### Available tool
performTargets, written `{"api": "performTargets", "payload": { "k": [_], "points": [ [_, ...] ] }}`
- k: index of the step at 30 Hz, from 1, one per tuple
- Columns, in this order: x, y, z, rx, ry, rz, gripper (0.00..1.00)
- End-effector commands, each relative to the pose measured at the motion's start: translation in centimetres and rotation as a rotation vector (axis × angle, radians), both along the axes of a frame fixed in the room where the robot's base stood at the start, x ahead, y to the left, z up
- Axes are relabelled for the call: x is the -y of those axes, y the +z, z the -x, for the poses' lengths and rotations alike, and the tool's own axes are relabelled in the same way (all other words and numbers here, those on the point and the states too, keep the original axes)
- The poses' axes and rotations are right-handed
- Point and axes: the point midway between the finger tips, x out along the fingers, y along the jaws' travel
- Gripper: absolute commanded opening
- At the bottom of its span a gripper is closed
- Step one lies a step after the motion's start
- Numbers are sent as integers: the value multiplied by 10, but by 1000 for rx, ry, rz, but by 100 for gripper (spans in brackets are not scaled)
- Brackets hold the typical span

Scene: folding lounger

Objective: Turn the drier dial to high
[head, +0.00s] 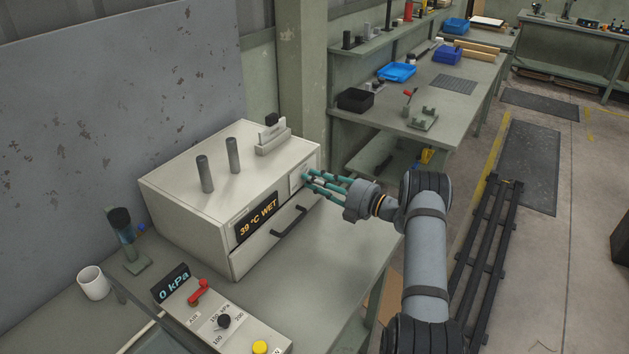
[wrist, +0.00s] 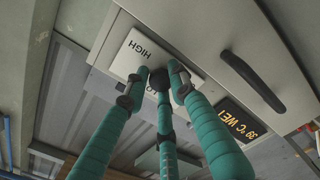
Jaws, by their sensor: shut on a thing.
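The drier (head: 191,189) is a cream box on the bench, with a display (head: 257,215) reading "39 °C WET". Its dial plate (head: 294,181) is at the right end of the front. In the wrist view the plate (wrist: 136,58) shows upside down, with "HIGH" legible and another label partly covered by the fingers. My gripper (head: 307,180) has its three green fingers closed in at the plate, shut on the dial. The fingertips (wrist: 158,82) hide most of the dial, so I cannot tell which setting it points to.
A black drawer handle (head: 289,222) sticks out below the display. Two grey posts (head: 233,155) stand on the drier. A control box (head: 206,308) with a red lever and "0 kPa" readout is in front, beside a white mug (head: 93,283). The bench right of the drier is clear.

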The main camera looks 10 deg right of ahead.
Motion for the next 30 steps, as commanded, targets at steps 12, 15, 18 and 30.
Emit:
{"api": "performTargets", "payload": {
  "k": [12,15,18,30],
  "points": [
    [2,0,-1,2,-4,0,42],
    [2,0,0,1,-3,0,42],
    [1,0,0,4,-3,3,42],
    [1,-2,0,289,-2,277,42]
  ]
}}
